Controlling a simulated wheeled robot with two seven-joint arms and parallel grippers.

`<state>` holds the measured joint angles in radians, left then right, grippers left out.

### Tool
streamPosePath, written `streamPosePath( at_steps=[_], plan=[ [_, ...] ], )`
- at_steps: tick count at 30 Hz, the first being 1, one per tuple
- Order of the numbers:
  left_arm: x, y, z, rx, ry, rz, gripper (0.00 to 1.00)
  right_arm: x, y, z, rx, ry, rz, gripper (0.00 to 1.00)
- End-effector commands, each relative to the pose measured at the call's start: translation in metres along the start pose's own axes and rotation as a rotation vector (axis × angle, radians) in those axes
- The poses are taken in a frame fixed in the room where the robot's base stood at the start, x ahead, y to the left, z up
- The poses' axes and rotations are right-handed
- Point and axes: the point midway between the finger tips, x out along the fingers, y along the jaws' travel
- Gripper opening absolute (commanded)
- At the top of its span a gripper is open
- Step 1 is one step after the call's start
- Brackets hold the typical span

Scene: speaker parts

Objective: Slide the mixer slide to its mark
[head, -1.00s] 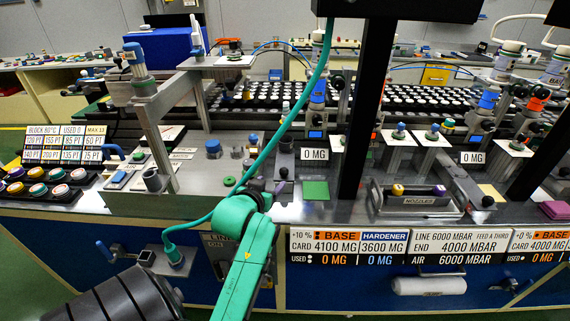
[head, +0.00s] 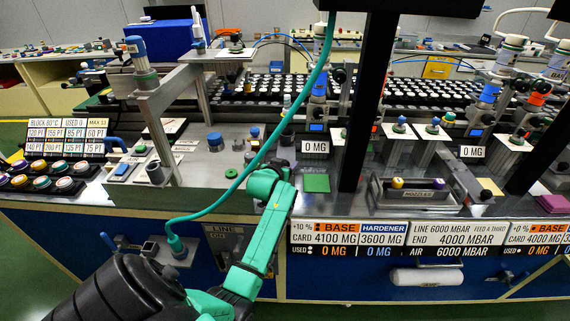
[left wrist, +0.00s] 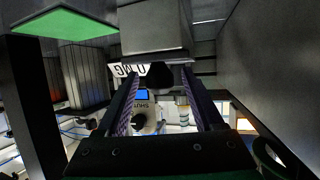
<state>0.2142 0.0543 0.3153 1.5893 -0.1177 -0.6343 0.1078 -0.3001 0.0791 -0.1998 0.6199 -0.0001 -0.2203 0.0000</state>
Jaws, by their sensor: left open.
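My left gripper (head: 279,165) reaches over the front of the bench beside the left "0 MG" sign (head: 315,147). In the left wrist view its two fingers (left wrist: 165,100) are apart, with a dark knob (left wrist: 160,75) between or just beyond their tips, below a grey metal block (left wrist: 155,38). This looks like the knob of the left mixer slide; contact cannot be told. In the head view my gripper hides most of that slide, and its mark cannot be made out. A similar slide with a black knob (head: 486,196) stands farther right. My right gripper is not in view.
A green pad (head: 316,183) lies right of my gripper, by a dark upright post (head: 366,110). A nozzle tray (head: 415,192) is farther right. A teal hose (head: 255,165) runs up past my arm. Card signs (head: 350,240) hang along the front edge.

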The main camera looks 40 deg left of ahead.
Motion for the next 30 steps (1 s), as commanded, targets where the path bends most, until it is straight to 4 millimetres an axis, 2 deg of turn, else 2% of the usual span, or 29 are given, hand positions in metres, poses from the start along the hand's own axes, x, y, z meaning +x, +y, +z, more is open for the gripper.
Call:
streamPosePath(
  at_steps=[1,5,6,7,30],
  plan=[
    [-0.0001,0.0,0.0001,0.0,0.0,0.0,0.69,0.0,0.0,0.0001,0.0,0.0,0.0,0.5],
    [-0.0003,0.0001,0.0002,0.001,0.0,0.0,0.19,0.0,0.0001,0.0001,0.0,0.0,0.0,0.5],
    [-0.0003,0.0001,0.0002,0.001,0.0,0.0,0.04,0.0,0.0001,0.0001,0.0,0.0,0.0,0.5],
    [-0.0003,0.0001,0.0002,0.001,0.0,0.0,0.0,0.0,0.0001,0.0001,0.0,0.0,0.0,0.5],
    [-0.0005,0.0001,0.0005,0.001,-0.001,0.0,0.0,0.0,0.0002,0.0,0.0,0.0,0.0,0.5]
  ],
)
